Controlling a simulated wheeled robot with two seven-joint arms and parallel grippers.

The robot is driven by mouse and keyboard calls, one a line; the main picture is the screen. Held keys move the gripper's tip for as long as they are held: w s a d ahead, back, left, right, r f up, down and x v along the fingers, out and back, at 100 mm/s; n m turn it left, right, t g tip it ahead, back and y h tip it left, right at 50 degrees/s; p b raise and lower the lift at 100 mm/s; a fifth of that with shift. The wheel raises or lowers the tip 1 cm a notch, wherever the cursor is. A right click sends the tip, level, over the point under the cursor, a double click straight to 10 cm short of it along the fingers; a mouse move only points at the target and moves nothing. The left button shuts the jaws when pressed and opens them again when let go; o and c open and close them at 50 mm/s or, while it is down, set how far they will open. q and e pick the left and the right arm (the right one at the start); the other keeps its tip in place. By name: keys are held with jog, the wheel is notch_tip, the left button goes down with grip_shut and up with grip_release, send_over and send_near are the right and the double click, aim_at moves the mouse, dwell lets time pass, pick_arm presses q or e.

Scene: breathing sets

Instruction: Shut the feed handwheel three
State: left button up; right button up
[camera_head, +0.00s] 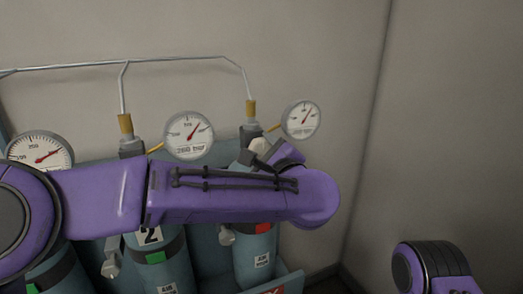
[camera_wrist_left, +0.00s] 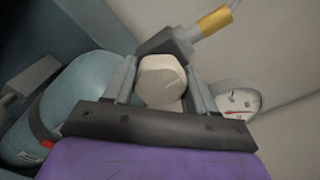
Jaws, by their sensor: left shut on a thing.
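The feed handwheel three is an off-white, faceted knob (camera_head: 260,145) on the valve of the rightmost cylinder (camera_head: 253,262). In the left wrist view the handwheel (camera_wrist_left: 162,80) sits between the two grey fingers of my left gripper (camera_wrist_left: 163,88), which is shut on it. In the head view my purple forearm covers much of the cylinder's upper part, and my left gripper (camera_head: 262,153) is partly hidden behind the wrist. My right gripper is out of view; only part of that arm shows at the bottom right.
A round gauge (camera_head: 301,119) stands right of the valve, close to my left gripper. Another gauge (camera_head: 189,135) and cylinder two (camera_head: 158,250) are to the left. A thin pipe (camera_head: 180,59) runs above. The wall on the right is bare.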

pick_arm(q)
jog(key=shift+m+b, duration=1.3)
jog(key=shift+r+m+b, duration=0.1)
jog(key=shift+m+b, duration=0.5)
jog(key=shift+m, duration=0.4)
jog(key=shift+r+m+b, duration=0.15)
jog(key=shift+m+b, duration=0.2)
jog(key=shift+m, duration=0.75)
jog(key=shift+r, duration=0.1)
jog(key=o, duration=1)
jog(key=shift+o, duration=0.2)
